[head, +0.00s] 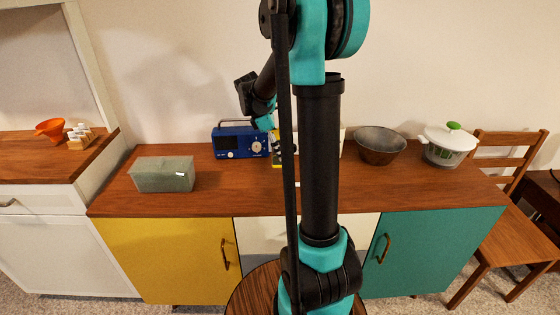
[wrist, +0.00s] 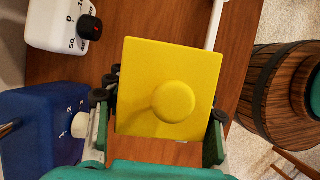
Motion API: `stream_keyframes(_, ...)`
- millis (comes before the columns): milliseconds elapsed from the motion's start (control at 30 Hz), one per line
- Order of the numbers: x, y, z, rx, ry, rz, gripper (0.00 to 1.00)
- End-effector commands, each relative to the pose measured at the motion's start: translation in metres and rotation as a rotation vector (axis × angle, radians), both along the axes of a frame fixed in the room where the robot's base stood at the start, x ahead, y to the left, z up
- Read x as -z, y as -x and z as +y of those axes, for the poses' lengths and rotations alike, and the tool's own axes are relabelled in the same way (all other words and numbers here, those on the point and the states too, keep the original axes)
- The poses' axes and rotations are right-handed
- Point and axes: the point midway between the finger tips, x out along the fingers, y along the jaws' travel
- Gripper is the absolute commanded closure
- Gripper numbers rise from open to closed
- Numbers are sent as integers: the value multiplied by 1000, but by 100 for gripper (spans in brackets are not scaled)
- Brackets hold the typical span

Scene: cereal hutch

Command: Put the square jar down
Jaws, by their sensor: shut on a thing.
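The square jar (wrist: 140,75) shows from above in the wrist view, with a flat yellow square lid and a round knob. My gripper (wrist: 165,108) is shut on it, with a finger on its left and right sides. The jar's lower body is hidden under its lid. In the head view my arm hides most of the gripper and jar, and only a small yellow patch shows beside the arm. I cannot tell whether the jar's base touches the wooden counter (head: 230,200).
A blue radio (head: 240,140) stands just left of the jar. A white box with a black knob (wrist: 55,28) is also close. The front counter strip is clear.

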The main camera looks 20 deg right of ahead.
Motion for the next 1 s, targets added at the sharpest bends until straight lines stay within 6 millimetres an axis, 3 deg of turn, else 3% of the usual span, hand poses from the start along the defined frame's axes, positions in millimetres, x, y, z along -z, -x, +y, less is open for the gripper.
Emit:
stream_keyframes(433, 47, 0, 0, 0, 0, 0, 80)
stream_keyframes(867, 54, 0, 0, 0, 0, 0, 80)
stream_keyframes(900, 54, 0, 0, 0, 0, 0, 44)
stream_keyframes(1000, 53, 0, 0, 0, 0, 0, 31)
